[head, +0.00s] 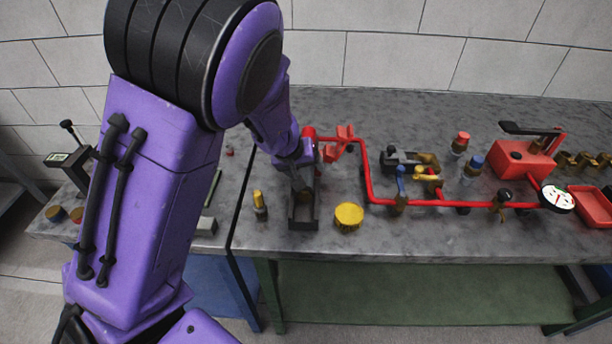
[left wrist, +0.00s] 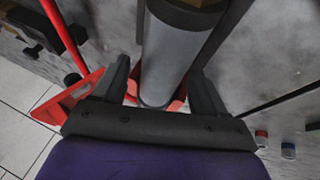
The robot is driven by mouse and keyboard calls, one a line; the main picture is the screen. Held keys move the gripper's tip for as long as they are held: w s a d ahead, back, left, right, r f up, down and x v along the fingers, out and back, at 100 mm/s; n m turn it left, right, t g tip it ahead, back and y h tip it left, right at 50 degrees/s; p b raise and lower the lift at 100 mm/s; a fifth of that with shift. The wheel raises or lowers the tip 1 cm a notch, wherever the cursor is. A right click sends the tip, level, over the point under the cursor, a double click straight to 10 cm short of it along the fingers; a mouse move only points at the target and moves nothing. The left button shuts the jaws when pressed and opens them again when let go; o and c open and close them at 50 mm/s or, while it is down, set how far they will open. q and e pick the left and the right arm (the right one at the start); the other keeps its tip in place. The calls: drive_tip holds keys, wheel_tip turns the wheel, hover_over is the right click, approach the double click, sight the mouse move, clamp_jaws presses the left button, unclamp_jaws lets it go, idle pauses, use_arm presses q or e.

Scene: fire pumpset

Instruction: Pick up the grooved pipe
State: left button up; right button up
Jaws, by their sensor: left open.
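The grooved pipe, a grey cylinder (left wrist: 172,62) with a dark band at its far end, lies in a dark trough (head: 303,226) on the workbench. My left gripper (head: 300,180) is over the back part of that trough and hides much of it in the head view. In the left wrist view my left gripper (left wrist: 160,68) is open, with one finger on each side of the pipe. I cannot tell whether either finger touches it. My right gripper is not in view.
A red pipe assembly (head: 366,170) runs right from beside the trough. A yellow round cap (head: 349,215) and a yellow-topped bottle (head: 260,204) stand near the trough. A red pump (head: 520,160) and a gauge (head: 557,198) are farther right. The bench's front strip is mostly clear.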

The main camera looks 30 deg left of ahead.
use_arm(q)
drive_tip(key=shift+f, duration=0.25)
idle(0.3)
clamp_jaws()
